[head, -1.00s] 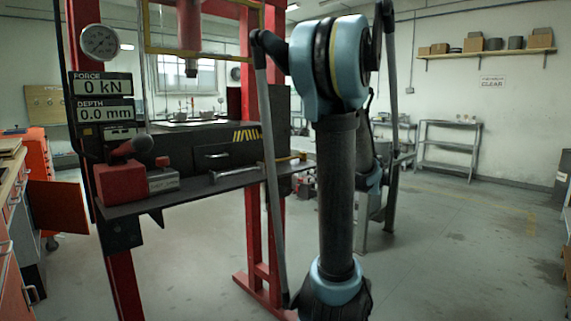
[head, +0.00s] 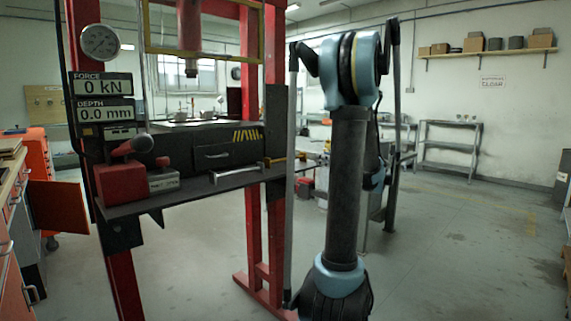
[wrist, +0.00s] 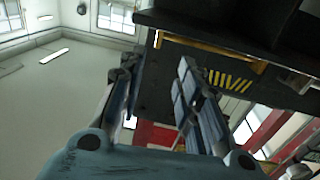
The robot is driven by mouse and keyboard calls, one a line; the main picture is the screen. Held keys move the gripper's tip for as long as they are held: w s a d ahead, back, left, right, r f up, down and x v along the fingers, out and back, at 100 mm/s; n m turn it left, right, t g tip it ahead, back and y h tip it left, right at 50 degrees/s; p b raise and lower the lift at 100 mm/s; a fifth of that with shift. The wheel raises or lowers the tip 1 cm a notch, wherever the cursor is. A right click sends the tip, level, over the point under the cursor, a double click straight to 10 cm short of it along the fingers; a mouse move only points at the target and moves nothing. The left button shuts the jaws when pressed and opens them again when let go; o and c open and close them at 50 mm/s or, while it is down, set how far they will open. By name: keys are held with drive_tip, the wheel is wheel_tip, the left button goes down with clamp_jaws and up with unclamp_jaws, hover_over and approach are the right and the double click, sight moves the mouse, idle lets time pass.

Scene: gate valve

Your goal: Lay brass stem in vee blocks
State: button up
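A brass-coloured rod (head: 281,160) lies near the right end of the press's dark shelf in the head view, in line with a grey metal bar (head: 235,171); I cannot tell whether the two are joined. A long brass-coloured bar (wrist: 212,48) also shows along the dark edge in the wrist view; I cannot tell if it is the same piece. My gripper (wrist: 156,72) shows in the wrist view with its fingers apart and nothing between them, below the brass bar. My arm hides the gripper in the head view. I cannot make out the vee blocks.
The red press frame (head: 252,220) stands left of my arm. A red box (head: 122,184) sits on the shelf (head: 195,190). A dark drawer unit (head: 225,153) with yellow stripes is behind. A metal rack (head: 447,150) stands at the back right.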

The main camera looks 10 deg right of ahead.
drive_tip(key=x, duration=1)
drive_tip(key=shift+w+r, duration=0.1)
drive_tip(key=shift+w, duration=0.2)
drive_tip(key=shift+d, duration=0.1)
clamp_jaws()
